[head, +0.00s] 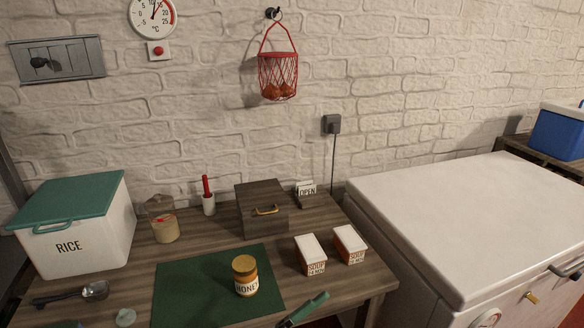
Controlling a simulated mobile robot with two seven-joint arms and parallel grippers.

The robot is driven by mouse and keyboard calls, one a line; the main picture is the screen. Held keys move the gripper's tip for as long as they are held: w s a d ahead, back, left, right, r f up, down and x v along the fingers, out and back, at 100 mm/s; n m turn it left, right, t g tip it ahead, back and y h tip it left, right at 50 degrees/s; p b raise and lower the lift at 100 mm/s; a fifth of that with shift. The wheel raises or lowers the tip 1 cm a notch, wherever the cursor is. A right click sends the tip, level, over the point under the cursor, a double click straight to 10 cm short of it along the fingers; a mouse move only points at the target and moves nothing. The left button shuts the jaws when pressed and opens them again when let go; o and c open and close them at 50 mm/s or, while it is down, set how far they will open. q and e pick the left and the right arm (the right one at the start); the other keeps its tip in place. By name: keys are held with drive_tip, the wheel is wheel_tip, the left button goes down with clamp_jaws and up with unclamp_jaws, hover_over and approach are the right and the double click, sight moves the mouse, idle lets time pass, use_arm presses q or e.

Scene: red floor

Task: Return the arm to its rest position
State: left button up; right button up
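Neither of my arms can be made out in the head view, and both grippers are out of the picture. The view looks down on a wooden table (205,254) against a white brick wall. A honey jar (245,275) with a golden lid stands upright on a dark green mat (182,290). No gripper is seen near the jar or the mat.
A rice bin (75,235), a glass jar (163,222), a wooden box (262,208) and two small cartons (311,257) stand on the table. A scoop (95,290) and a green-handled tool (305,308) lie near the front. A white chest freezer (470,220) stands right.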

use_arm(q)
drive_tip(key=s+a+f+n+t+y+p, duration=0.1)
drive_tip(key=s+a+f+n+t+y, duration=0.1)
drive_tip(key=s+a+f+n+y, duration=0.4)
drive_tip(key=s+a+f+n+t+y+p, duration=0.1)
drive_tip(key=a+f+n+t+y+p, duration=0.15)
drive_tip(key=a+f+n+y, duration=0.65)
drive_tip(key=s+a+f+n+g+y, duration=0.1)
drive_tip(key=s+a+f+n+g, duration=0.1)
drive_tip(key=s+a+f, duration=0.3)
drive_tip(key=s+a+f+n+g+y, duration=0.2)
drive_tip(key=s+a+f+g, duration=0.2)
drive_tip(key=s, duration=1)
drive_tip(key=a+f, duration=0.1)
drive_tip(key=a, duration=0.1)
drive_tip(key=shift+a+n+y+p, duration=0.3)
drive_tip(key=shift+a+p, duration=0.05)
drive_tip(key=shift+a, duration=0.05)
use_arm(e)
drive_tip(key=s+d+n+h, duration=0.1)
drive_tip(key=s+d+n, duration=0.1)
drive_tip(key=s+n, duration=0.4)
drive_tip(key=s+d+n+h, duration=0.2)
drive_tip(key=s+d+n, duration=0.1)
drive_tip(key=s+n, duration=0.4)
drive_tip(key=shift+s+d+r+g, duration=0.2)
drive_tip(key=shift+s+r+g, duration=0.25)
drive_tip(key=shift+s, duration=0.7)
